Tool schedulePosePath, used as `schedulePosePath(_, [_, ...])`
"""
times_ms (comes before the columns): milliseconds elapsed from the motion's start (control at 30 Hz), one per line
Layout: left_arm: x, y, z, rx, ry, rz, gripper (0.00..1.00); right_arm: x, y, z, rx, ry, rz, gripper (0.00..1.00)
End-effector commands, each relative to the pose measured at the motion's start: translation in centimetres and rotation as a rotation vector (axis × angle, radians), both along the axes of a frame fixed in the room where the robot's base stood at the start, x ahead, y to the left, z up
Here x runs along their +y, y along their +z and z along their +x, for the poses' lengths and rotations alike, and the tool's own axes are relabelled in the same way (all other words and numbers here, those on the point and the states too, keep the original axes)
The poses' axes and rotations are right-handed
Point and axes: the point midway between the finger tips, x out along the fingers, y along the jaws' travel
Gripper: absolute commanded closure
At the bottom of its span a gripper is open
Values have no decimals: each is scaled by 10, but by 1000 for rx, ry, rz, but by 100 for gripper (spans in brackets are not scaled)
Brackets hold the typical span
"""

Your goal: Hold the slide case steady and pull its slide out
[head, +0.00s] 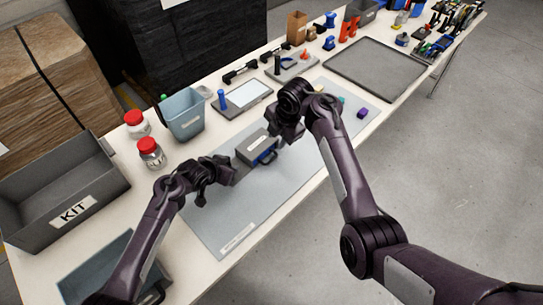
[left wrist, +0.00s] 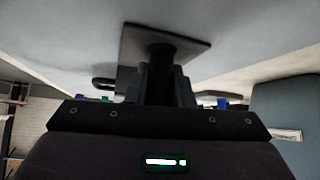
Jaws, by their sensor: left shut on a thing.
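The slide case (head: 252,146) is a dark grey box with a blue part (head: 266,157) on its near right side, at the middle of the grey mat. My left gripper (head: 236,170) reaches it from the left and is shut on it. In the left wrist view the fingers (left wrist: 168,85) close on a dark piece with a flat square plate (left wrist: 190,45); the rest is hidden by the gripper. My right gripper (head: 277,138) is close to the case's right end, beside the blue part. Whether it touches, and how its fingers stand, I cannot tell.
The mat (head: 215,215) is clear in front of the case. A grey KIT box (head: 62,190), red-lidded jars (head: 150,152) and a blue-grey bin (head: 184,113) stand left. A purple block (head: 362,113) lies right. A framed plate (head: 243,97) and a dark tray (head: 377,68) lie behind.

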Motion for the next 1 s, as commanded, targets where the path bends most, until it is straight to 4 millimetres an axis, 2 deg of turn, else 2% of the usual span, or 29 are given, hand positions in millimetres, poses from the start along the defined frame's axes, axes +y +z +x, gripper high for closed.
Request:
schedulePosePath(133, [0, 0, 0, 0, 1, 0, 100, 4, 14, -7, 41, 103, -60, 69])
schedulePosePath(267, [0, 0, 0, 0, 1, -1, 100, 5, 11, -9, 56, 134, -78, 69])
schedulePosePath(367, [0, 0, 0, 0, 1, -1, 100, 6, -1, -9, 59, 138, -81, 69])
schedulePosePath(733, [0, 0, 0, 0, 0, 0, 100, 15, -73, 0, 58, 135, -80, 69])
schedulePosePath(1000, [0, 0, 0, 0, 0, 0, 100, 19, -97, 4, 54, 133, -77, 69])
